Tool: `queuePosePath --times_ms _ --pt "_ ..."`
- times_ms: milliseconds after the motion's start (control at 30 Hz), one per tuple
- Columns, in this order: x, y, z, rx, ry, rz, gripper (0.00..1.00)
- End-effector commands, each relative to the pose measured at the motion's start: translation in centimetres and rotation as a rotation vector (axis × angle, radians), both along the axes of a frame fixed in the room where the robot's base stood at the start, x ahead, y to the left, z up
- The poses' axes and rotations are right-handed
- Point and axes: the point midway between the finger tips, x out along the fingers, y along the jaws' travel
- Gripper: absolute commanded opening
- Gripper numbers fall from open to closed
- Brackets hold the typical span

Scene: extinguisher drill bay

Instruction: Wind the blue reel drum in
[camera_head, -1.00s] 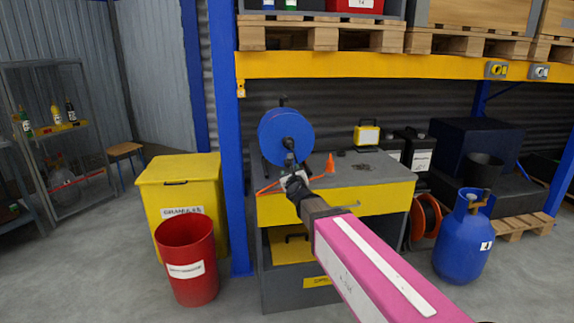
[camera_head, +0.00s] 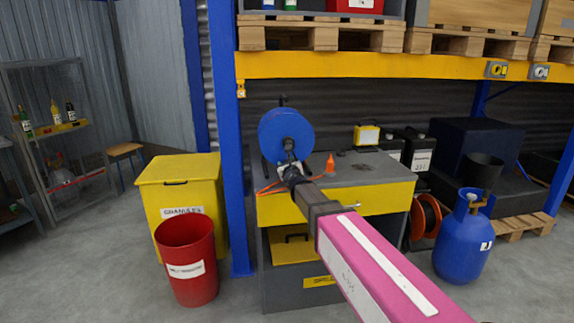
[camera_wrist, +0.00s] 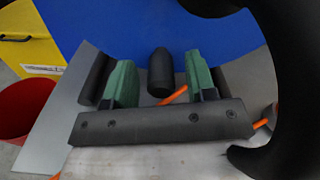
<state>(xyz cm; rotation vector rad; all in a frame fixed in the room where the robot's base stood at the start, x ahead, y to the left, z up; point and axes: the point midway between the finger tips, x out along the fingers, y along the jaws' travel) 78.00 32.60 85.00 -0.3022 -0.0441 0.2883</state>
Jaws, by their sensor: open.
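The blue reel drum (camera_head: 283,127) stands upright on the grey and yellow cabinet (camera_head: 375,171). Its blue face also fills the top of the wrist view (camera_wrist: 130,25). My gripper (camera_head: 290,168) is in front of the drum's lower part. In the wrist view its two green fingers are open (camera_wrist: 161,85), with a dark rounded crank handle (camera_wrist: 160,65) between them. Gaps show on both sides of the handle, so the fingers are not closed on it. My gripper partly hides the handle and lower drum in the head view.
An orange hose (camera_head: 268,189) lies on the cabinet top, near a small orange cone (camera_head: 330,164). A blue rack post (camera_head: 228,130) stands close to the left. A yellow bin (camera_head: 180,190) and red bucket (camera_head: 187,262) stand left, a blue gas cylinder (camera_head: 463,240) right.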

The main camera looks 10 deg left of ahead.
Motion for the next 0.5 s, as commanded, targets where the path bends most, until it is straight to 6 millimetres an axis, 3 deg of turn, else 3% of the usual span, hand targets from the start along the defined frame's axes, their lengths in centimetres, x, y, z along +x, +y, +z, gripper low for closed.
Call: queuePosePath --times_ms 333,367,500 --pt "0.70 0.18 -0.01 0.000 0.000 0.000 0.51" --pt "0.70 0.18 -0.01 0.000 0.000 0.000 0.45" --pt "0.70 0.18 -0.01 0.000 0.000 0.000 0.00"
